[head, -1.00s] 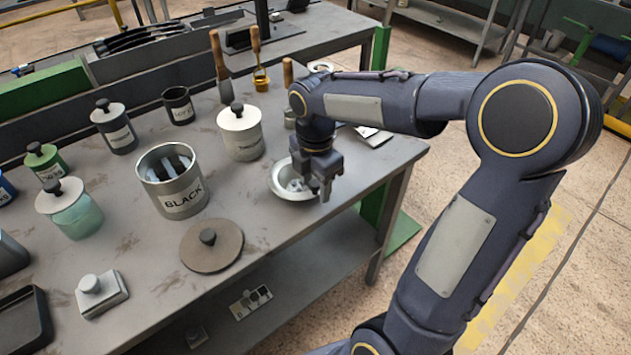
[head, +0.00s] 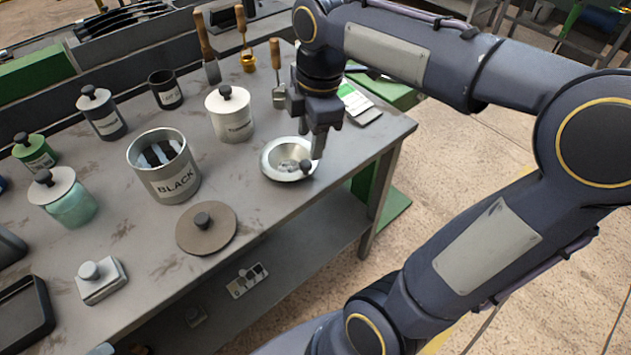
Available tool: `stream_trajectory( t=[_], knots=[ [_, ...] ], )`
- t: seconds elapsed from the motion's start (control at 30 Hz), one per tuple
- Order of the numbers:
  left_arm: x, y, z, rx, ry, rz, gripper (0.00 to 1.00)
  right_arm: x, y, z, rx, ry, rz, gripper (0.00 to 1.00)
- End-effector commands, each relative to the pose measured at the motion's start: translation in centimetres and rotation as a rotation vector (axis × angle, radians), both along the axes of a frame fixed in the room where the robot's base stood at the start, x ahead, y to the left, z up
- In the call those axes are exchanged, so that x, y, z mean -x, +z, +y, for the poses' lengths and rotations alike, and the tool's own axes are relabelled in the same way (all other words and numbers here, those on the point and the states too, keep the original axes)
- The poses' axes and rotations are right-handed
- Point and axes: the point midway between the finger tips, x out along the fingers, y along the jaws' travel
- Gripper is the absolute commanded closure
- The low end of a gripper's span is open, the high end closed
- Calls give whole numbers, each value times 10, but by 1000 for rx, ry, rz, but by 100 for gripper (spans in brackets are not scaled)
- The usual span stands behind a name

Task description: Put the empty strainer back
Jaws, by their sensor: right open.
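I cannot tell for certain which thing is the strainer. A small brass cup-like tool with a wooden handle (head: 246,50) stands at the back of the bench. A grey-ended tool with a wooden handle (head: 276,80) stands to its right. A round silver bowl (head: 270,167) sits near the bench's right edge, with small grey shapes inside that I cannot make out. My right gripper (head: 317,150) points down at the bowl's right rim, open, with nothing seen between its fingers. Whether it touches the rim is unclear. My left gripper is out of view.
An open grey canister marked BLACK (head: 172,185) stands mid-bench, a brown lid (head: 207,230) lying before it. A white lidded jar (head: 230,115), a dark lidded jar (head: 102,113) and a dark open cup (head: 165,90) stand behind. A green-and-white device (head: 357,103) lies right of my gripper.

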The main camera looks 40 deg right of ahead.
Motion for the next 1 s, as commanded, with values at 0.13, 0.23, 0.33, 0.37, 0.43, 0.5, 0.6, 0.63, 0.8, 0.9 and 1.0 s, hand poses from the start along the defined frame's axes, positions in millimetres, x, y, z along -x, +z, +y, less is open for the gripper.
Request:
stream_trajectory(
  t=[0.13, 0.23, 0.33, 0.37, 0.43, 0.5, 0.6, 0.63, 0.8, 0.9, 1.0],
  knots=[
    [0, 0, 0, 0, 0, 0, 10, 59, -22, 22, -195, -524, -81, 54],
    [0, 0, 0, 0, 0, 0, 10, 88, -42, 39, -353, -864, -93, 54],
    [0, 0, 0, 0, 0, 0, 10, 108, -59, 53, -495, -1131, -79, 54],
    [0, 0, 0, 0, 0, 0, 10, 112, -64, 57, -529, -1193, -71, 54],
    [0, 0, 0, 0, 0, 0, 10, 119, -71, 63, -591, -1302, -55, 54],
    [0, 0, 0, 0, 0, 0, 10, 122, -76, 66, -625, -1363, -44, 54],
    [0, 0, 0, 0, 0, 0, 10, 123, -78, 68, -641, -1392, -37, 54],
    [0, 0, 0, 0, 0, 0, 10, 123, -78, 68, -641, -1393, -37, 54],
    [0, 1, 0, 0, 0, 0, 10, 123, -76, 67, -639, -1390, -37, 54],
    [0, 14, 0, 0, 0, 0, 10, 123, -63, 67, -637, -1389, -38, 54],
    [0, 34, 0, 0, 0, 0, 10, 123, -43, 67, -637, -1388, -38, 54]
  ],
)
